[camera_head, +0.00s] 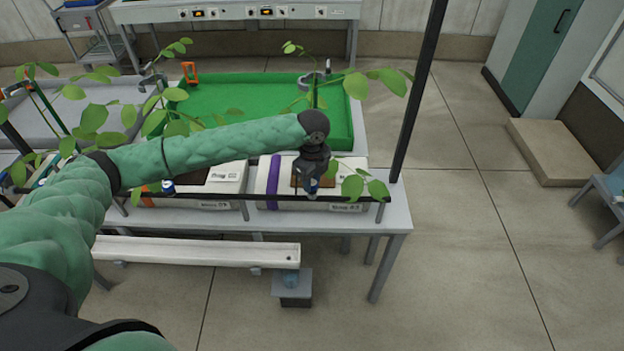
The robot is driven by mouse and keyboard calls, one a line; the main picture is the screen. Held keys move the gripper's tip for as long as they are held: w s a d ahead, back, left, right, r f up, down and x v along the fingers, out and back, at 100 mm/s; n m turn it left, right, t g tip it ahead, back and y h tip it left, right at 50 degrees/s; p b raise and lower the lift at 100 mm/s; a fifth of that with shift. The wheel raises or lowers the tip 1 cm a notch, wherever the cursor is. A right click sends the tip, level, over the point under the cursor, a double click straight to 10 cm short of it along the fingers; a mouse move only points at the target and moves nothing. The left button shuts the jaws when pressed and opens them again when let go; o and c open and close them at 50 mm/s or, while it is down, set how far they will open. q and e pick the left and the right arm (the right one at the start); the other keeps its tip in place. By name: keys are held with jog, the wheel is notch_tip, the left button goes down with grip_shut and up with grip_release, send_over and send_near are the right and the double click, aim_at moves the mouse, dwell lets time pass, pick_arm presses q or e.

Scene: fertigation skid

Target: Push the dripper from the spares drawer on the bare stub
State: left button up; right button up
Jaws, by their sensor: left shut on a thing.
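My left gripper (312,187) is at the front of the bench, over the white grow slab (338,172) with the purple band. It points down at the thin black line along the slabs' front. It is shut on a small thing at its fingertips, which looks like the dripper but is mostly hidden. A blue-and-white piece (168,186) sits by the line further left. I cannot make out the bare stub or the spares drawer. My right gripper is out of view.
Leafy plants (362,186) stand close around the gripper. A dark upright post (418,90) rises at the right bench end. A green tray (240,97) lies behind the slabs. A white gutter (195,250) runs below the bench's front.

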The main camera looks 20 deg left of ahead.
pick_arm(q)
jog(key=shift+f, duration=0.4)
dwell(0.3)
jog(key=shift+p, duration=0.75)
jog(key=shift+f+p, duration=0.6)
dwell(1.1)
jog(key=shift+p, duration=0.5)
dwell(0.8)
jog(key=o, duration=0.8)
